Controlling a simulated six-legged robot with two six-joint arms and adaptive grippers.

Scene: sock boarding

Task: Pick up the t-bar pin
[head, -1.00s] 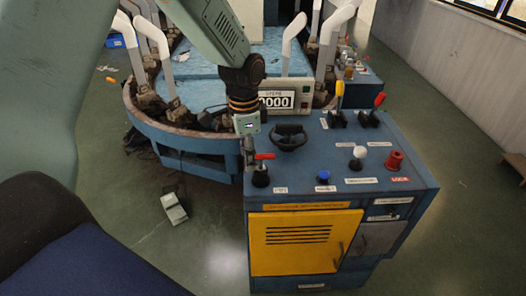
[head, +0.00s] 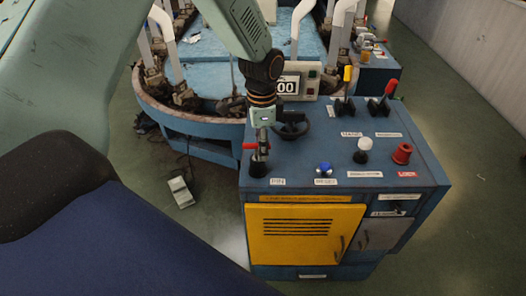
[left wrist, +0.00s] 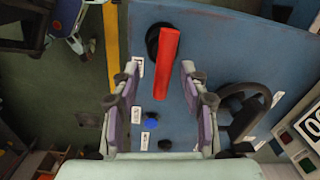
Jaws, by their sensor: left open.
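My right gripper is not in view.
The console (head: 300,187) carries a black handwheel (head: 294,128) close to my gripper, a blue button (head: 324,169), a white knob (head: 362,152), a red knob (head: 402,153) and two levers. A blue round machine (head: 190,125) stands behind. A grey pedal (head: 181,192) lies on the floor.

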